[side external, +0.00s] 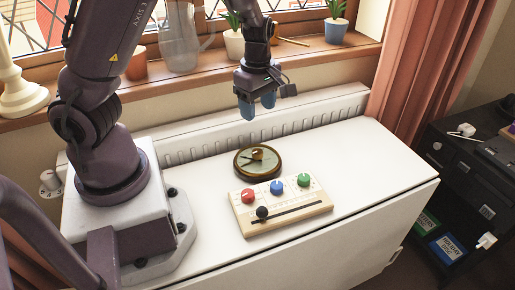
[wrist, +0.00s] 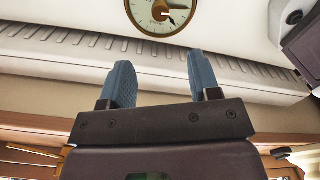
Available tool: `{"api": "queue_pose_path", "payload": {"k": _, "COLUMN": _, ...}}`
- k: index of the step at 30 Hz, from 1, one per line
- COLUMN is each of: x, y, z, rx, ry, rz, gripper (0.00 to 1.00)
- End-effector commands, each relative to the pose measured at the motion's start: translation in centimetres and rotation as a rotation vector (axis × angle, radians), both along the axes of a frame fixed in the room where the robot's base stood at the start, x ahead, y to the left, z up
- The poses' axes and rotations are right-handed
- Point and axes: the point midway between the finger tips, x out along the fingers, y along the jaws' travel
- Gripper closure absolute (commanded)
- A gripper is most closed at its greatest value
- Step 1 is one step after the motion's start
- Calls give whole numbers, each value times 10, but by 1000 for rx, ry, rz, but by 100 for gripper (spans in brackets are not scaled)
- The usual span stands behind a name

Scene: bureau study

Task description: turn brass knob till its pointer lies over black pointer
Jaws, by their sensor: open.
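A round dial (side external: 240,170) with a dark rim and pale face stands on the white top, with a brass knob (side external: 257,154) at its middle. The dial also shows, cut by the top edge, in the wrist view (wrist: 140,13). A dark pointer (wrist: 171,20) slants down and right from the centre there; a light pointer-like mark lies to its right. Which pointer is which is too small to tell surely. My gripper (side external: 257,106) hangs above and behind the dial, apart from it. Its two blue fingers (wrist: 160,75) are spread with nothing between them.
A wooden board (side external: 288,222) with red, blue and green knobs and a black slider sits just in front of the dial. A ribbed white radiator (side external: 315,110) runs behind. Potted plants and a glass jug (side external: 178,40) stand on the sill. The white top is clear at right.

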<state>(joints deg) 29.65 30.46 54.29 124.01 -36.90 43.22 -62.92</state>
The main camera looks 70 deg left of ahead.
Motion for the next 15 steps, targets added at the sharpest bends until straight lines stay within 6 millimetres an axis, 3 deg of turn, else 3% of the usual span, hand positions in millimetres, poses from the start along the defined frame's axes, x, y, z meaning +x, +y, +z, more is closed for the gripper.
{"api": "queue_pose_path", "payload": {"k": 7, "x": -1, "y": 1, "z": -20, "rx": 1, "ry": 5, "rz": 39, "gripper": 43}}
{"api": "queue_pose_path", "payload": {"k": 15, "x": -2, "y": 1, "z": -76, "rx": 0, "ry": 8, "rz": 39, "gripper": 43}}
